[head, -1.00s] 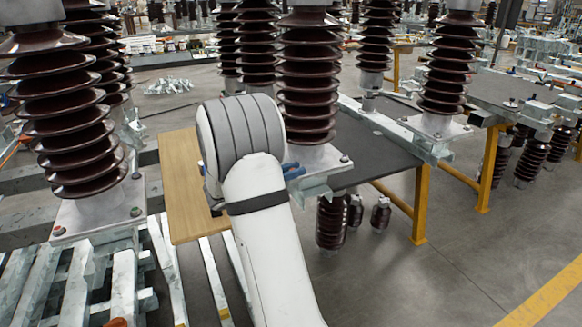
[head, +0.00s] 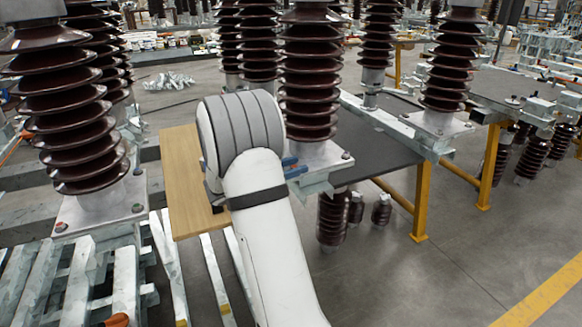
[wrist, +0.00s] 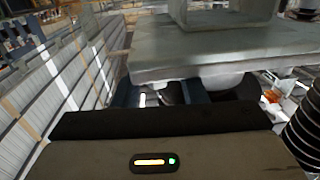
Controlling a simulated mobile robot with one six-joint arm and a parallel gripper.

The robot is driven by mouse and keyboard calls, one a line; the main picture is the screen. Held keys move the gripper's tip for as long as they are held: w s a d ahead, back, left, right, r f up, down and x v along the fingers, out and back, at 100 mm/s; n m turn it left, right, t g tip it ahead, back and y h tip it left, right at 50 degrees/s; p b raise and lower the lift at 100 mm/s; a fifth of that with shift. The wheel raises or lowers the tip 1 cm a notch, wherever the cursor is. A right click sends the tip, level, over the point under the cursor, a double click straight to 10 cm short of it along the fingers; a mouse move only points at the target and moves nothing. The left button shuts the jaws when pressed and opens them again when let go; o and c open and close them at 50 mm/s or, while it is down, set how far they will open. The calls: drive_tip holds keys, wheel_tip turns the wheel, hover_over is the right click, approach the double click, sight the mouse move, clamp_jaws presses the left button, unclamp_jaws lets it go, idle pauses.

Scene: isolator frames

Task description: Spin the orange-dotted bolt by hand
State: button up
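My gripper shows in the wrist view (wrist: 165,95), with dark blue fingers standing apart just below the edge of a grey metal base plate (wrist: 215,50). A small dark metallic piece shows between the fingers; I cannot tell whether it is the bolt or whether they touch it. In the head view my arm hides most of the gripper; only blue parts (head: 292,167) show beside the base plate (head: 318,155) of the middle brown insulator (head: 309,70). A bolt head (head: 346,155) sits at that plate's right corner. No orange dot is clear on this plate.
Another ribbed insulator stands at left on a bolted plate (head: 100,212). A wooden board (head: 180,185) lies left of my arm. A dark table with yellow legs (head: 421,200) stands right. Open floor (head: 470,265) lies at lower right.

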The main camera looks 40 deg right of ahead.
drive_tip(key=w+a, duration=0.1)
drive_tip(key=a, duration=0.6)
drive_tip(key=shift+a+p, duration=0.4)
drive_tip(key=shift+p, duration=0.05)
drive_tip(key=shift+w+r, duration=0.1)
drive_tip(key=shift+w, duration=0.05)
